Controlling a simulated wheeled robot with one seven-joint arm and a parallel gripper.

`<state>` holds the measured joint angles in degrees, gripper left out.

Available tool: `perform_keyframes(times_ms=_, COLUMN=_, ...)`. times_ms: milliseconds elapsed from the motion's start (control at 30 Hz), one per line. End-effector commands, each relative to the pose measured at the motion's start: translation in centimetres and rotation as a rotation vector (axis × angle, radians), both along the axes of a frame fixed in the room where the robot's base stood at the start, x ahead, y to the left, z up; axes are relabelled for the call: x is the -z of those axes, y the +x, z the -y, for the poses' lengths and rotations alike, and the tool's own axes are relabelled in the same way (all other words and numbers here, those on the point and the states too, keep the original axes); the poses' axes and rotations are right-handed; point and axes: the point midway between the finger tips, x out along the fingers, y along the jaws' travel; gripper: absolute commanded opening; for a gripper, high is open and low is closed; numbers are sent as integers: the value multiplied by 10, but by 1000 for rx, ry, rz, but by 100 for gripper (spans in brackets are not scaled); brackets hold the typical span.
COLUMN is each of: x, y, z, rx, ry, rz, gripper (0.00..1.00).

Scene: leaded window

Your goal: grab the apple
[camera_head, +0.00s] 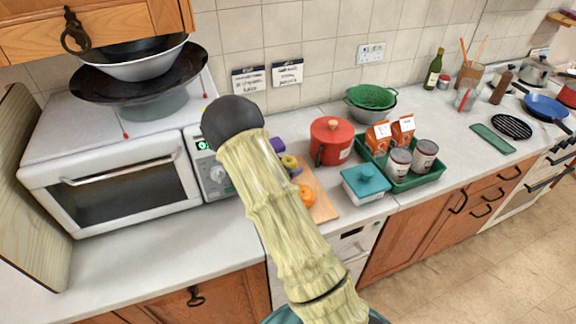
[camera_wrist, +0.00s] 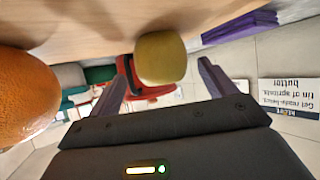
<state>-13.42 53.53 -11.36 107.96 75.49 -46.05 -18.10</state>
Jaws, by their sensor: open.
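The apple (camera_head: 289,161), yellow-green, sits on a wooden board (camera_head: 322,207) on the counter, just right of my arm in the head view. In the wrist view, which is upside down, the apple (camera_wrist: 160,57) shows between the two fingertips of my gripper (camera_wrist: 163,63). The fingers are open on either side of it, with a visible gap at each side. I cannot tell how far the apple is in depth from the fingertips. In the head view my gripper is hidden behind my arm.
An orange (camera_head: 306,197) lies near the apple on the board; it also looms at the left of the wrist view (camera_wrist: 22,95). A purple object (camera_wrist: 240,27) is close by. A red pot (camera_head: 331,142), a teal-lidded dish (camera_head: 366,184) and a green tray (camera_head: 412,182) stand to the right.

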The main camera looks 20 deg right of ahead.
Motion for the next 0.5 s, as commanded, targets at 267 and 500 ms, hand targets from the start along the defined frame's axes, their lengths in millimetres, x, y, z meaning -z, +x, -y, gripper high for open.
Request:
perform_keyframes(times_ms=267, x=1, y=1, z=1, rx=0, ry=0, rz=0, gripper=83)
perform_keyframes(times_ms=500, x=14, y=13, z=16, rx=1, ry=-1, rz=-2, gripper=83)
